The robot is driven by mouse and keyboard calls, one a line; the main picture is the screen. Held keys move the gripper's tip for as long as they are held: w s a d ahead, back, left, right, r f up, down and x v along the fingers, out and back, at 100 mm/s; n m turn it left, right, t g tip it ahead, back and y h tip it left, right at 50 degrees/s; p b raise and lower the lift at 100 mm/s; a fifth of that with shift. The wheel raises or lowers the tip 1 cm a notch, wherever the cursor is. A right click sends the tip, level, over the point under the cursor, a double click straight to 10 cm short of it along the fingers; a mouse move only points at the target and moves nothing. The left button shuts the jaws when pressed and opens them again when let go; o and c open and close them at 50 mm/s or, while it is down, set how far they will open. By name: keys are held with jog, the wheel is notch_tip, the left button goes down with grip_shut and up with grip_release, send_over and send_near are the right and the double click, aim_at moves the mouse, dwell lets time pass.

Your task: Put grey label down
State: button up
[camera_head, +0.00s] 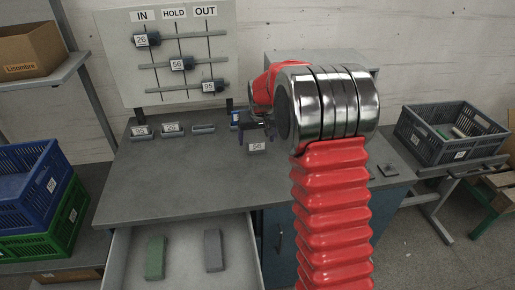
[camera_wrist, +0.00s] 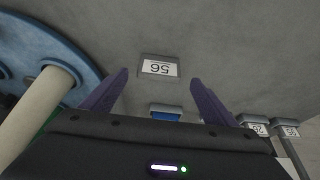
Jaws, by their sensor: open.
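The grey label (camera_head: 257,147) is a small grey block with a white tag, lying on the grey table top. In the wrist view the grey label (camera_wrist: 158,68) reads 56 upside down. It sits between the tips of my gripper's purple fingers (camera_wrist: 160,78), with a gap on both sides. In the head view my gripper (camera_head: 254,130) is just behind the label, partly hidden by my arm. It is open and holds nothing.
Label holders (camera_head: 170,129) stand in a row to the left on the table (camera_head: 160,185). A blue piece (camera_wrist: 166,113) is close to my gripper. A board (camera_head: 180,55) marked IN, HOLD, OUT stands behind. An open drawer (camera_head: 185,235) holds green and grey blocks.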

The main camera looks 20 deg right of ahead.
aim_at(257, 142)
jog(key=x, duration=0.4)
jog(key=shift+f, duration=0.45)
jog(key=shift+s, duration=0.1)
jog(key=shift+c, duration=0.2)
jog(key=c, duration=1.2)
jog(key=shift+o, duration=0.2)
notch_tip(257, 142, up, 10)
jog(key=shift+r, duration=0.1)
